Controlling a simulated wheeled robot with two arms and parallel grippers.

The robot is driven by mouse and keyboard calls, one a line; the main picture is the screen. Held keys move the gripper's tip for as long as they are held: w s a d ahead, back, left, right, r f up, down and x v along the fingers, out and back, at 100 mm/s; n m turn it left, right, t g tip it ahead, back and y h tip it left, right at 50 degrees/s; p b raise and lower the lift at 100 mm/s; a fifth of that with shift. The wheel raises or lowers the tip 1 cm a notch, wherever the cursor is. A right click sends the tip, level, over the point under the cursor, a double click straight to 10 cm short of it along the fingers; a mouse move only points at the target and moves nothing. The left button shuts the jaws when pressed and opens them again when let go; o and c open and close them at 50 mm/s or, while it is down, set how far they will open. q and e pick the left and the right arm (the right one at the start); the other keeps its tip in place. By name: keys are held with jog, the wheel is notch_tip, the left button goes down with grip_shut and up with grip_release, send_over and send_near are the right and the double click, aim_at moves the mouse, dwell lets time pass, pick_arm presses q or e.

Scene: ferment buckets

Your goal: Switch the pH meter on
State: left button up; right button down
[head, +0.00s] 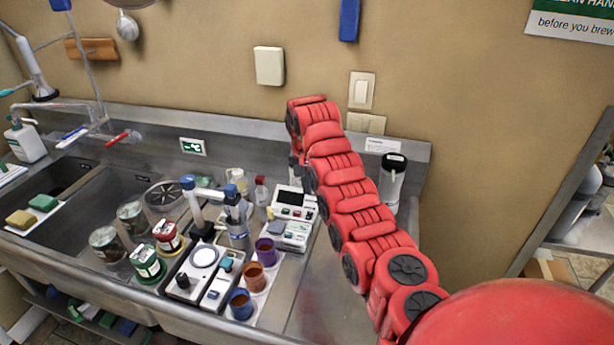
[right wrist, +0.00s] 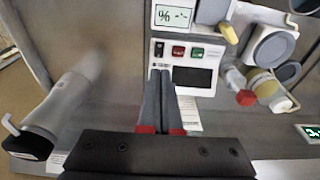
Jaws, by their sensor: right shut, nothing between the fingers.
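The white meter with a dark, blank screen (head: 291,198), taken as the pH meter, stands on the steel counter near the wall. In the right wrist view the meter (right wrist: 194,77) shows a red button (right wrist: 178,51), a green button (right wrist: 197,52) and a black control (right wrist: 158,49) in a row beside the screen. Its lettering is too small to read. My right gripper (right wrist: 160,72) is shut and empty, its fingertips over the meter near the black control. Whether they touch is unclear. In the head view my right arm hides most of this gripper. My left gripper is out of view.
A second white device (head: 290,235) with a lit % display (right wrist: 172,15) stands close by. A black-topped flask (head: 393,175) is to the right. Several cups, jars and bottles crowd the left, beside the sink (head: 110,190). Bare counter (head: 310,290) lies in front.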

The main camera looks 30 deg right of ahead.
aim_at(309, 214)
jog(key=f+p, duration=0.1)
jog(key=f, duration=0.3)
jog(key=f+p, duration=0.1)
jog(key=f, duration=0.2)
jog(key=shift+w+d+f+p, duration=0.1)
jog(key=shift+w+d+p, duration=0.2)
jog(key=shift+w+d, duration=0.05)
jog(key=shift+w+d+f, duration=0.1)
jog(key=shift+d+f, duration=0.05)
jog(key=shift+f, duration=0.65)
jog(key=shift+f, duration=0.1)
jog(key=shift+f, duration=0.25)
jog(key=shift+d+r, duration=0.1)
jog(key=shift+r, duration=0.05)
